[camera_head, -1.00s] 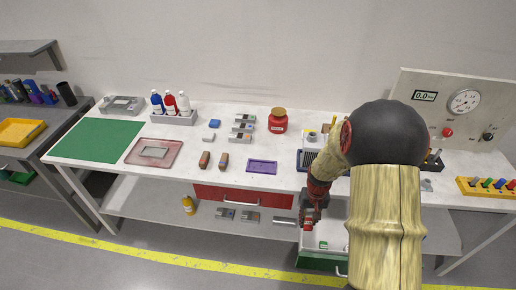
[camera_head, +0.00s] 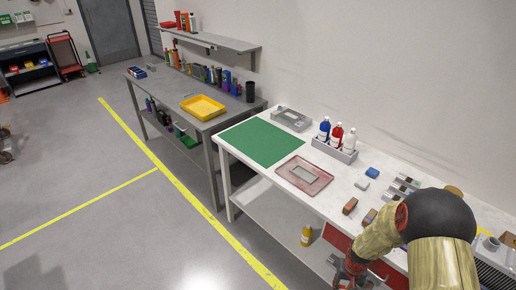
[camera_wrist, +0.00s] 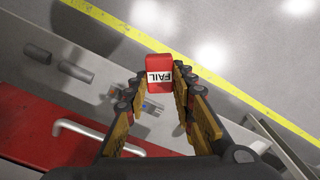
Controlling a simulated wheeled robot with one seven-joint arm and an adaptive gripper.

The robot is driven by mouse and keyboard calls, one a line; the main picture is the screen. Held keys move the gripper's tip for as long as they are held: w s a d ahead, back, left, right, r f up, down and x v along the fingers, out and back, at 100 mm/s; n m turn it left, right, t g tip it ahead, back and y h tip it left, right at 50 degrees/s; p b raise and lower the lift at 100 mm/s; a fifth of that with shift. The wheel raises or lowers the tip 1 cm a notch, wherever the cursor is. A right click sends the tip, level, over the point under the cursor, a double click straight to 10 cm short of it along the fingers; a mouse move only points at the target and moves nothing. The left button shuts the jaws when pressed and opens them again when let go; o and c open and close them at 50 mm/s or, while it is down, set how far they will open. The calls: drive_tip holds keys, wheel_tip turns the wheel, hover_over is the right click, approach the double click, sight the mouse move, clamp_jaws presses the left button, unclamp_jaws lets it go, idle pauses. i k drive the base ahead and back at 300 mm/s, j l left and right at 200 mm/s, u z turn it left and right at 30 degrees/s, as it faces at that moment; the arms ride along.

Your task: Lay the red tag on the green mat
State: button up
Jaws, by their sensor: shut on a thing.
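The red tag (camera_wrist: 159,72), with a white label reading "FAIL", is between the fingertips of my gripper (camera_wrist: 160,85) in the wrist view. My gripper is shut on it and holds it in front of the bench, with the floor and lower shelf behind it. In the head view my gripper (camera_head: 350,272) is low at the bottom, in front of the bench; the tag cannot be made out there. The green mat (camera_head: 262,142) lies flat and bare on the far left end of the white bench top, well away from my gripper.
A pinkish tray (camera_head: 318,184) lies beside the mat, with a bottle rack (camera_head: 334,150) and a grey fixture (camera_head: 291,118) behind. Small blocks (camera_head: 350,206) sit nearer my arm. A red drawer (camera_wrist: 45,135) with a handle is close to my gripper. A grey bench with a yellow tray (camera_head: 203,107) stands left.

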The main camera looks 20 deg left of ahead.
sight(260, 139)
drive_tip(key=i+j, duration=0.15)
drive_tip(key=j, duration=0.2)
drive_tip(key=i+j, duration=0.2)
drive_tip(key=j, duration=0.15)
drive_tip(key=i+j, duration=0.15)
drive_tip(key=j, duration=0.2)
drive_tip(key=i+j, duration=0.2)
drive_tip(key=j, duration=0.15)
drive_tip(key=i+j, duration=0.15)
drive_tip(key=j, duration=0.2)
drive_tip(key=i+j, duration=0.2)
drive_tip(key=j, duration=0.15)
